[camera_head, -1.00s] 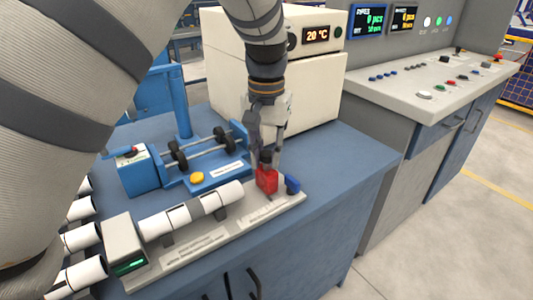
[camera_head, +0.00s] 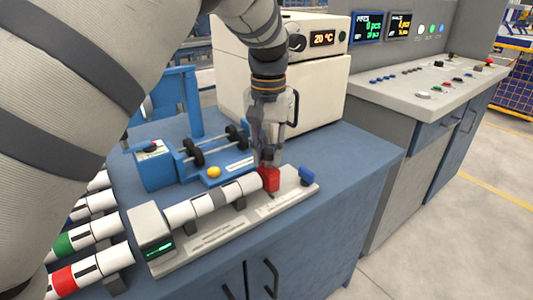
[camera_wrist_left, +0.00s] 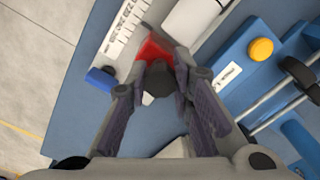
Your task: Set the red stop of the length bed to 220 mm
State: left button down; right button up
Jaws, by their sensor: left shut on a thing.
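The length bed (camera_head: 215,238) is a long pale base with a green-lit readout block (camera_head: 152,228) at its left end and a blue end piece (camera_head: 309,176) at its right. The readout is too small to read. A white pipe with grey bands (camera_head: 214,202) lies along it. The red stop (camera_head: 270,180) stands close to the pipe's right end; I cannot tell whether they touch. My left gripper (camera_head: 267,163) points down and is shut on the red stop's top. The left wrist view shows the red stop (camera_wrist_left: 154,48) between the fingers, beside a printed scale (camera_wrist_left: 127,28).
A blue roller fixture with a yellow button (camera_head: 214,172) stands behind the bed. Several pipes (camera_head: 90,235) lie at the left, partly hidden by my arm. A white oven (camera_head: 325,75) stands behind, and a control console (camera_head: 430,85) at right. The table's right part is clear.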

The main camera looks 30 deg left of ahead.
pick_arm(q)
jog(key=c, duration=1.4)
grip_release()
notch_tip(320, 180, up, 12)
